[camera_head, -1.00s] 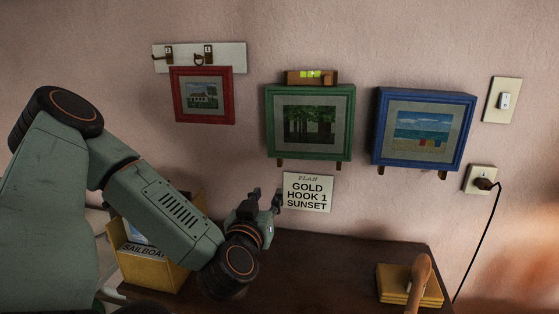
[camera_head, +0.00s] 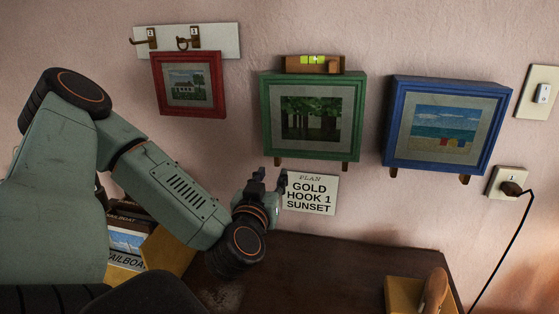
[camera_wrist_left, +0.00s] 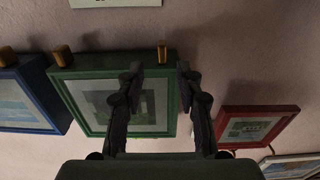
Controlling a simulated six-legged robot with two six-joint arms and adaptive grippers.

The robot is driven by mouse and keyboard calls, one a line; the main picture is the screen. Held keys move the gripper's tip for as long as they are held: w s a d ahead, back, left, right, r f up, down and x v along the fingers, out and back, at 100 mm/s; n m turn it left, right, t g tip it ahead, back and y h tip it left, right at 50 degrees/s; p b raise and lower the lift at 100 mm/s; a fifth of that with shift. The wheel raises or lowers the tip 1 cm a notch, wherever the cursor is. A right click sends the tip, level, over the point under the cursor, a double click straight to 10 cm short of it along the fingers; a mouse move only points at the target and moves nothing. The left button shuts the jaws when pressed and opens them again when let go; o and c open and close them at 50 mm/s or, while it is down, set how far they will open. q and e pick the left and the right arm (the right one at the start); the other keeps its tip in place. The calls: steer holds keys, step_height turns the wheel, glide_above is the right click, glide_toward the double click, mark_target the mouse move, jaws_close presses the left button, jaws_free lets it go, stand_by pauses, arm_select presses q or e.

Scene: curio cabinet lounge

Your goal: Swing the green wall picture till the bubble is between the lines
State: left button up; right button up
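The green-framed picture (camera_head: 264,118) of trees hangs at the wall's middle. A wooden spirit level (camera_head: 331,68) sits on its top edge. The level's yellow-green vial (camera_head: 314,60) shows, but the bubble is too small to place surely against the lines. My left gripper (camera_head: 270,178) is open and empty, below the picture's lower left part and beside the plan card. In the left wrist view the scene is upside down; the open fingers (camera_wrist_left: 158,85) overlap the green picture (camera_wrist_left: 85,72) with nothing between them. My right gripper is not in view.
A red picture (camera_head: 190,112) hangs left under a hook board (camera_head: 225,38). A blue picture (camera_head: 388,130) hangs right. Two pegs show under the green frame. A plan card (camera_head: 318,208) is below it. A dark tabletop (camera_head: 330,270) holds boxes.

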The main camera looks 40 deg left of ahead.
mark_target(277, 163)
arm_select(q)
steer(key=b+x, duration=0.2)
steer(key=x, duration=0.4)
steer(key=shift+w+a+f+b, duration=0.1)
steer(key=shift+w+a+b, duration=0.1)
steer(key=shift+b, duration=0.1)
steer(key=shift+w+a, duration=0.1)
steer(key=shift+a, duration=0.05)
steer(key=shift+a+r, duration=0.2)
steer(key=shift+d, duration=0.1)
steer(key=shift+w, duration=0.15)
steer(key=shift+c, duration=0.9)
steer(key=c, duration=0.5)
jaws_close()
